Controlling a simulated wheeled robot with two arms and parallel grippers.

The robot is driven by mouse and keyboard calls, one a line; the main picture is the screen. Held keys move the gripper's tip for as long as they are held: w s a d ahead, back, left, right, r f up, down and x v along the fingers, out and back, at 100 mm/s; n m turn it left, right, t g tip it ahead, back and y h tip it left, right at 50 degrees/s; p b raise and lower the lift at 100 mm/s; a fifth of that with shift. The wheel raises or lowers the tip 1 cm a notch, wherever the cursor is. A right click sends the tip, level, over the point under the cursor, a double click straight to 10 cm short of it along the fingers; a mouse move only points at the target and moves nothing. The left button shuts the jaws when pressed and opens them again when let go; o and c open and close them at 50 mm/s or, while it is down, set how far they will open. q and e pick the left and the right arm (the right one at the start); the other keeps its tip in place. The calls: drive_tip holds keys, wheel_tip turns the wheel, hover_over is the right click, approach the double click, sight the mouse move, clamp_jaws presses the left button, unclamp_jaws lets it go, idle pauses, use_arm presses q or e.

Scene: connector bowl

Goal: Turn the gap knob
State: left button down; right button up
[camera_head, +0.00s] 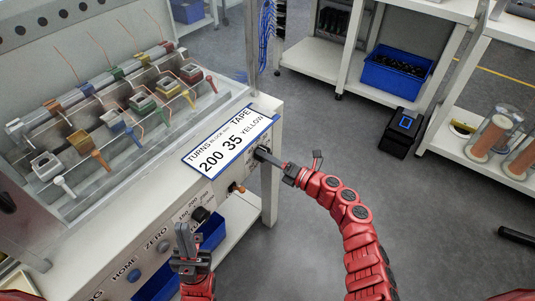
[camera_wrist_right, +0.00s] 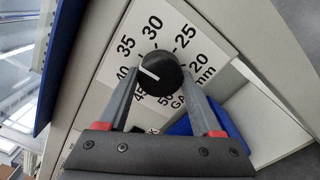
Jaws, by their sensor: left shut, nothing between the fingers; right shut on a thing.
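The black gap knob (camera_wrist_right: 160,73) shows in the right wrist view on a white dial plate (camera_wrist_right: 193,50) marked 20 to 50 and "GAP mm". Its white mark points left, near the 35 and 40 labels; the exact reading is hard to tell. My right gripper (camera_wrist_right: 163,88) is shut on the knob, one finger on each side. In the head view my right gripper (camera_head: 263,154) meets the machine's front panel at its right end and hides most of the knob. My left gripper (camera_head: 184,238) is shut and empty, upright before the panel near another black knob (camera_head: 200,214).
A card (camera_head: 231,142) on the machine reads turns 200, block mm 35, tape yellow. A blue bin (camera_head: 212,233) sits below. Open floor lies to the right.

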drive_tip(key=shift+r+m+p, duration=0.2)
drive_tip(key=shift+m+p, duration=2.5)
drive_tip(key=shift+m, duration=1.6)
drive_tip(key=o, duration=1.4)
drive_tip(key=shift+c, duration=0.2)
drive_tip(key=shift+f, duration=0.1)
drive_tip(key=v, duration=1.7)
drive_tip(key=shift+d, duration=0.15)
drive_tip(key=shift+s, duration=0.1)
